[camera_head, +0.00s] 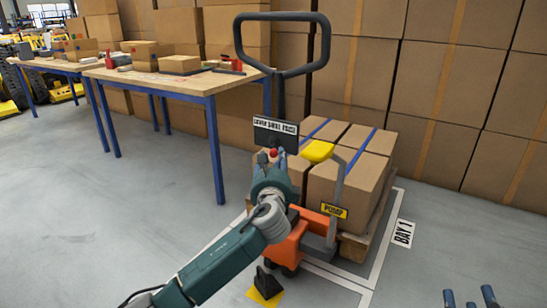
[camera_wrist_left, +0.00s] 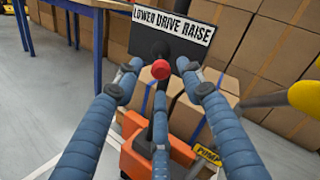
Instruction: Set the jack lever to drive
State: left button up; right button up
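The pallet jack has a dark sign plate (camera_head: 275,133) reading LOWER DRIVE RAISE; it also shows in the left wrist view (camera_wrist_left: 172,38). The lever's red knob (camera_head: 273,152) is just below the plate, roughly under its middle, but I cannot tell its exact setting. My left gripper (camera_head: 277,164) is at the knob. In the left wrist view, its three blue fingers (camera_wrist_left: 160,88) are spread around the red knob (camera_wrist_left: 160,69), apart from it. My right gripper (camera_head: 470,300) is partly in view at the bottom right, its fingers spread and empty.
The jack's black handle loop (camera_head: 282,16) rises above the sign. A yellow pad (camera_head: 318,151) and PUMP label (camera_head: 334,211) are to the right. Boxes (camera_head: 345,183) sit on the pallet in BAY 1. A wooden table (camera_head: 165,80) stands left; stacked cartons line the back.

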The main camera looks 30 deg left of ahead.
aim_at(273, 155)
pick_arm(q)
jog(key=b+x, duration=0.1)
jog(key=x, duration=0.2)
jog(key=shift+w+a, duration=0.2)
jog(key=shift+w, duration=0.2)
jog(key=shift+w+a, duration=0.15)
jog(key=shift+w, duration=0.15)
pick_arm(e)
notch_tip(273, 155, up, 7)
jog(key=s+t+y, duration=0.1)
jog(key=s+t, duration=0.1)
jog(key=t, duration=0.1)
jog(key=shift+a+t, duration=0.15)
jog(key=shift+t, duration=0.15)
pick_arm(q)
grip_shut()
